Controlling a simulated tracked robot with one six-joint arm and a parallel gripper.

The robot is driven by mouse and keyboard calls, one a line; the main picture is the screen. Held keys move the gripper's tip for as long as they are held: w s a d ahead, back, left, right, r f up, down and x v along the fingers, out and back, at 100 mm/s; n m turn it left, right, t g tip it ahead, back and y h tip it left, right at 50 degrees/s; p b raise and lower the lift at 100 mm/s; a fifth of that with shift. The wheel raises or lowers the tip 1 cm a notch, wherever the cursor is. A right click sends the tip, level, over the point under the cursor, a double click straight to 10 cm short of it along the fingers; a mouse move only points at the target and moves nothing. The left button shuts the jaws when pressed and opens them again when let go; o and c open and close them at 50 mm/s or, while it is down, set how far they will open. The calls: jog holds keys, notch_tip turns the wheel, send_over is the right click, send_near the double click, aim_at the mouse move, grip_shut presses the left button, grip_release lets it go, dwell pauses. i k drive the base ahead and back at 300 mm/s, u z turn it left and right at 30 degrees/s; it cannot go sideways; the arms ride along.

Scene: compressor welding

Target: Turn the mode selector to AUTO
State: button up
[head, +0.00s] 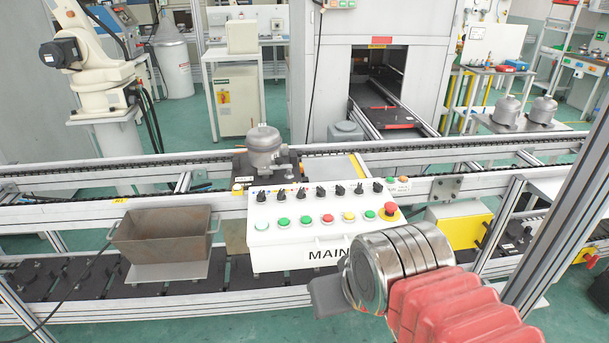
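A white control box (285,256) marked "MAIN" stands in the middle of the head view, at the near side of the conveyor. A row of several black selector knobs (321,192) runs along the top of its sloped face. The labels are too small to read, so I cannot tell which knob is the mode selector or where it points. Below the knobs are several green, red and yellow buttons (306,220) and a red emergency stop (389,211). My gripper (328,297) shows as a dark grey part in front of the box's lower right; its fingers are not clearly visible.
A rusty metal bin (165,237) stands left of the box. A grey compressor (265,149) sits on the conveyor behind it. Conveyor rails (110,188) run across the view. A yellow block (462,228) and a slanted aluminium post (551,232) are at right.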

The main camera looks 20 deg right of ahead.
aim_at(321, 192)
jog(key=u, duration=0.3)
jog(key=i, duration=1.25)
